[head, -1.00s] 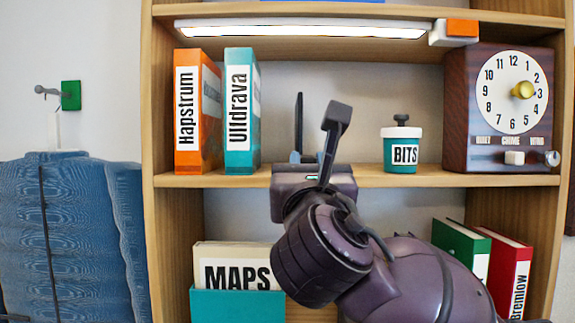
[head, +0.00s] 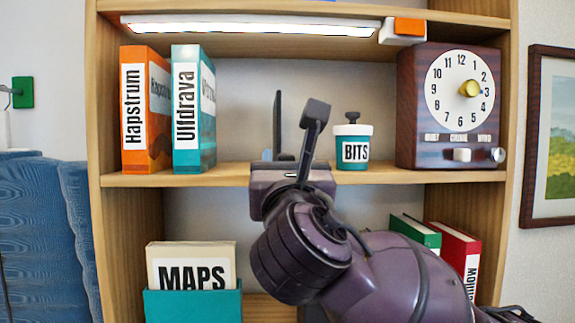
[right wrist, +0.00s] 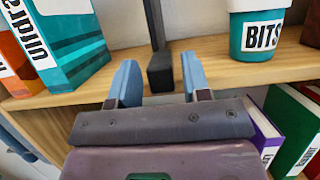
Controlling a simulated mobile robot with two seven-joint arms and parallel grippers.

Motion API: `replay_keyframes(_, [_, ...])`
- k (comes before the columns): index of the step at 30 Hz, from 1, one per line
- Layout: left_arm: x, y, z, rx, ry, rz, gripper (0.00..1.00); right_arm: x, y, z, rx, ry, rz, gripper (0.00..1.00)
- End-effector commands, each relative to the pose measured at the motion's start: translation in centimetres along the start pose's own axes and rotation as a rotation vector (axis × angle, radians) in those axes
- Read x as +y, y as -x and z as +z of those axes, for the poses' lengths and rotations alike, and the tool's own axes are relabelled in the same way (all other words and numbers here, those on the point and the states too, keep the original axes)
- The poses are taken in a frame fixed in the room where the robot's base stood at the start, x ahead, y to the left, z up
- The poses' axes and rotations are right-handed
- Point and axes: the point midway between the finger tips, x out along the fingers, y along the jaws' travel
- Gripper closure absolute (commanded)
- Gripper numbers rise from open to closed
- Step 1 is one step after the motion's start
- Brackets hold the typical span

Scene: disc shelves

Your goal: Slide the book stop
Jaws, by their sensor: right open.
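The book stop (head: 277,125) is a thin dark upright plate on the middle shelf, between the teal Uldrava book (head: 194,110) and the BITS jar (head: 353,147). My right gripper (right wrist: 159,64) is open, at the shelf's front edge. In the head view my right gripper (head: 286,157) is partly hidden behind its own wrist. My left gripper is not in view.
The orange Hapstrum book (head: 146,110) stands left of Uldrava. A clock (head: 405,110) stands right of the jar. A lit lamp bar (head: 250,26) hangs above. A MAPS box (head: 192,305) and more books (head: 455,255) are below. The shelf is clear on both sides of the stop.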

Motion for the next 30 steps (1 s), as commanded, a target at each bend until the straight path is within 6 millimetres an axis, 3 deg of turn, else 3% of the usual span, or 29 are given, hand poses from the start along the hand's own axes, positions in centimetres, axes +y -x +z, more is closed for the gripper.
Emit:
replay_keyframes(13, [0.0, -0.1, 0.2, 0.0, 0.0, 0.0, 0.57, 0.1, 0.8, -0.1, 0.001, -0.001, 0.003, 0.49])
replay_keyframes(30, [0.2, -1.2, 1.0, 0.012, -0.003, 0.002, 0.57, 0.1, 9.8, -0.1, 0.0, -0.001, 0.002, 0.49])
